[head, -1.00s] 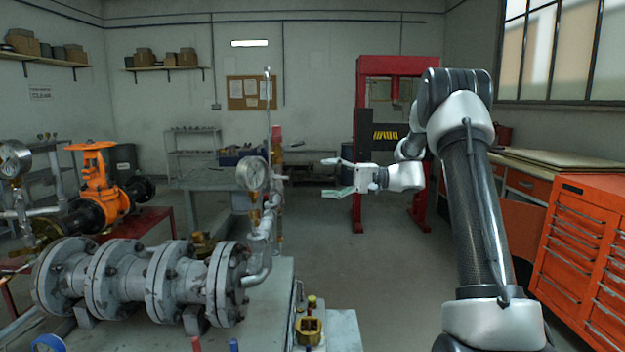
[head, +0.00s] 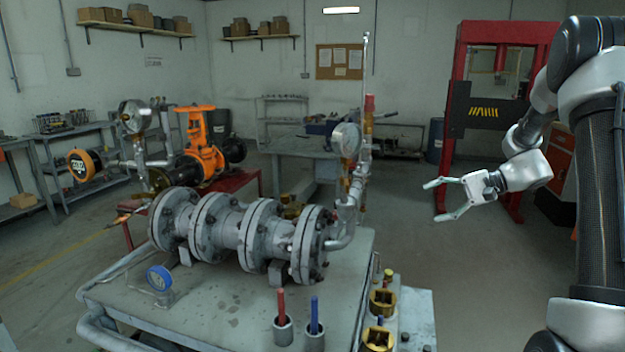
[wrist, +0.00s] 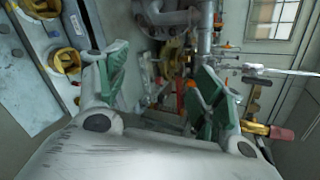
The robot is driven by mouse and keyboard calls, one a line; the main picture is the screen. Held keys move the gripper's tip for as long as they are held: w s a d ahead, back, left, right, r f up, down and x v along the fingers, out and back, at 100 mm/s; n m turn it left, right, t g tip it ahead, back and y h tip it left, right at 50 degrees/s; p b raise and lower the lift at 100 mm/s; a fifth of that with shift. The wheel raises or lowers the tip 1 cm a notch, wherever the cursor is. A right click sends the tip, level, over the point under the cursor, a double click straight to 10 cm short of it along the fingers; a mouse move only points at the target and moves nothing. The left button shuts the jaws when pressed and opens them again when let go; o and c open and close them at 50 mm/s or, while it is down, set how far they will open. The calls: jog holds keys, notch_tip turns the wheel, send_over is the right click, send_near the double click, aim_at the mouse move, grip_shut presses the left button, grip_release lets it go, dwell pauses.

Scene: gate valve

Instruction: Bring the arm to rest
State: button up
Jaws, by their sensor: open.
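My gripper (head: 447,201) is open and empty, held in free air to the right of the flanged pipe assembly in the head view. Its fingers point left, with green pads. In the wrist view my gripper (wrist: 158,92) shows both fingers apart with nothing between them. My arm is bent, with its upper part along the right edge of the head view. The orange gate valve (head: 203,150) stands behind the grey flanged pipe (head: 235,234), well apart from my gripper.
A steel bench (head: 225,318) carries the pipe, a pressure gauge (head: 347,139), brass fittings (head: 383,301) and red and blue markers in cups. A red press frame (head: 508,40) stands behind my gripper. Open floor (head: 470,270) lies below my gripper.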

jog(key=s+r+n+h, duration=0.2)
jog(key=s+h, duration=0.2)
jog(key=s, duration=0.7)
jog(key=s+d+r+n+h, duration=0.1)
jog(key=s+r+n+h, duration=0.2)
jog(key=s, duration=0.8)
jog(key=s+r+n+t+h, duration=0.1)
jog(key=s+h, duration=0.4)
jog(key=s, duration=0.6)
notch_tip(320, 180, up, 2)
jog(key=shift+d+r+n, duration=0.25)
jog(key=shift+d+n, duration=0.05)
jog(key=shift+n, duration=0.6)
